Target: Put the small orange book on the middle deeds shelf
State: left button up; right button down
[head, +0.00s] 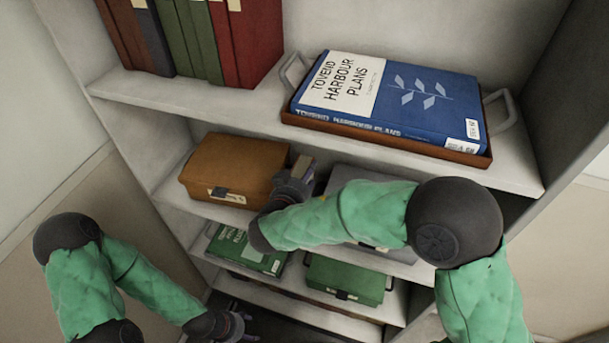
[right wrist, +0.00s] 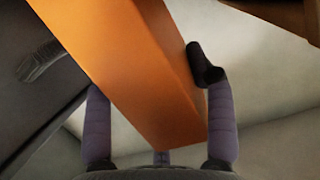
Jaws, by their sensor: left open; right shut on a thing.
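The small orange book (right wrist: 150,75) is between the fingers of my right gripper (right wrist: 152,95) in the right wrist view, tilted in that picture. In the head view my right gripper (head: 296,180) reaches into the shelf bay with the orange-brown box and a grey box, between the two. A small tan piece (head: 302,166) shows at its fingertips; most of the book is hidden there. Whether the book touches the shelf board, I cannot tell. My left gripper (head: 236,326) is open and empty, low at the left, in front of the lower shelves.
The orange-brown box (head: 235,165) stands left; the grey box (head: 365,178) is partly behind my right arm. Above are upright books (head: 205,40) and a blue book (head: 400,95) on a brown tray (head: 455,153). Below are a green book (head: 245,250) and green box (head: 345,278).

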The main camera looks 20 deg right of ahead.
jog(key=shift+f+b, duration=0.15)
jog(key=shift+b, duration=0.3)
jog(key=shift+f+b, duration=0.45)
jog(key=shift+b, duration=0.5)
jog(key=shift+c, duration=2.1)
grip_release()
